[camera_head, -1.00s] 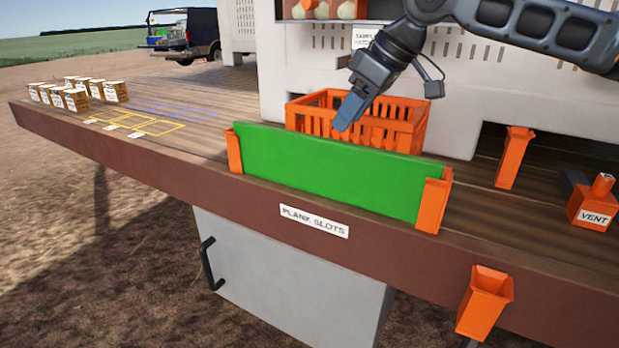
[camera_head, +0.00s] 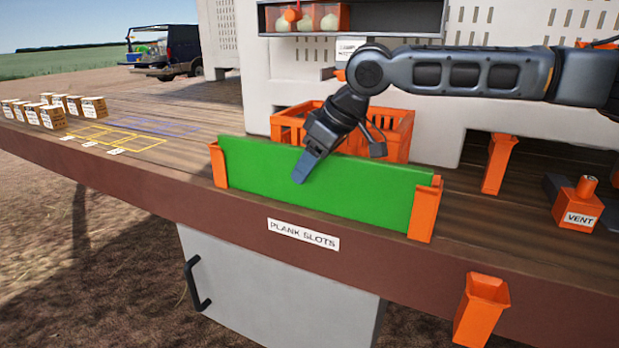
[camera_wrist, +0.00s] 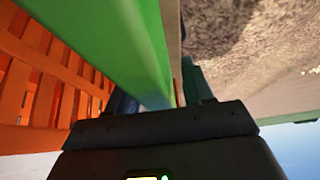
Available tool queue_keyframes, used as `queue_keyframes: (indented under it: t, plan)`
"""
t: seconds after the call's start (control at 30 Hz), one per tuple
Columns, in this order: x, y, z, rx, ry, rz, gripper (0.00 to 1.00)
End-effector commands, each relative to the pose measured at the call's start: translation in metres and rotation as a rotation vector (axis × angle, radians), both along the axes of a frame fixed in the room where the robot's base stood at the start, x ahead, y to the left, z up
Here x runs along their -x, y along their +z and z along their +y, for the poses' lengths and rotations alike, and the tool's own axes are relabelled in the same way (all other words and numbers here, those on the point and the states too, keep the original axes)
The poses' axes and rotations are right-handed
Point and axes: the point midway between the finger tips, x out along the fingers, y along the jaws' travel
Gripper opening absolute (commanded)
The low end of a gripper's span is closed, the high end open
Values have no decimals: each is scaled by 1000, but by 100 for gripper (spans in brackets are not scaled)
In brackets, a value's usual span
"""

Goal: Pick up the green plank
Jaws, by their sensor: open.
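The green plank (camera_head: 350,188) stands on its long edge between two orange slot holders, the left one (camera_head: 218,164) and the right one (camera_head: 424,208), at the front edge of the table. My gripper (camera_head: 306,166) is at the plank's top edge, left of its middle, with one finger showing in front of the near face. In the wrist view the plank (camera_wrist: 110,40) runs between my two spread fingers (camera_wrist: 160,95), one on each side. The jaws are open. The far finger is hidden behind the plank in the head view.
An orange crate (camera_head: 287,128) stands close behind the plank. A "PLANK SLOTS" label (camera_head: 303,234) is on the table's front edge. To the right are an orange holder (camera_head: 498,163), a VENT piece (camera_head: 577,208) and an orange holder on the front edge (camera_head: 481,307). Small boxes (camera_head: 52,115) stand far left.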

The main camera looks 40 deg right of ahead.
Motion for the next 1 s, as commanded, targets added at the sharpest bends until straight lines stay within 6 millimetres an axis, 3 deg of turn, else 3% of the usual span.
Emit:
queue_keyframes:
  t: [0.23,0.73,1.0]
  plan:
    - [-1,-1,0,0,0,-1,49]
    - [0,-1,0,1,0,0,1]
    - [0,-1,0,1,0,0,0]
